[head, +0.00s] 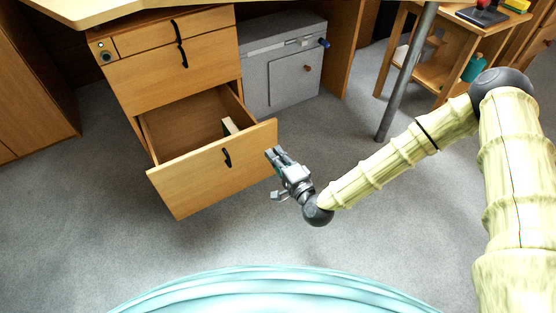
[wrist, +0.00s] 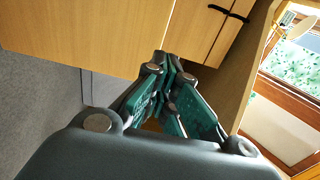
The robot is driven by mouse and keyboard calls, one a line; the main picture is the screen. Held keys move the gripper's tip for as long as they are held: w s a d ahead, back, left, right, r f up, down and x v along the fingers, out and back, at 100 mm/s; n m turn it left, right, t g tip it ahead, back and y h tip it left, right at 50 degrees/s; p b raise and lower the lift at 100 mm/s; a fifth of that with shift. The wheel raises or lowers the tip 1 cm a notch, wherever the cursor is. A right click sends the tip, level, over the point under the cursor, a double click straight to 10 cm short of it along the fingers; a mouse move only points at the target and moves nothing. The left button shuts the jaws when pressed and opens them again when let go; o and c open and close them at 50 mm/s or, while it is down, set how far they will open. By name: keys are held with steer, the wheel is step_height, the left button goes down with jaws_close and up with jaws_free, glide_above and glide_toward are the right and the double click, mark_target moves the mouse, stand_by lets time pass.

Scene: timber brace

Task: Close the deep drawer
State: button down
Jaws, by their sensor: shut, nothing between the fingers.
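The deep drawer (head: 200,180) is the bottom drawer of a wooden desk pedestal in the head view. It is pulled well out, with a black handle on its front and a small pale block inside. My gripper (head: 274,153) is shut and empty, just off the right end of the drawer front; I cannot tell whether it touches. In the wrist view my gripper's fingertips (wrist: 164,60) meet, and a wooden panel lies beyond them.
Above the deep drawer, two upper drawers (head: 170,75) are shut. A grey cabinet (head: 284,70) stands right of the pedestal. A metal post (head: 405,80) and wooden shelf stand farther right. Carpet (head: 90,220) is clear in front and left of the drawer.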

mark_target(256, 129)
steer(key=b+x, duration=0.3)
steer(key=x, duration=0.6)
steer(key=shift+f+b, duration=0.15)
steer(key=shift+b, duration=0.2)
steer(key=shift+w+a, duration=0.35)
steer(key=shift+w, duration=0.05)
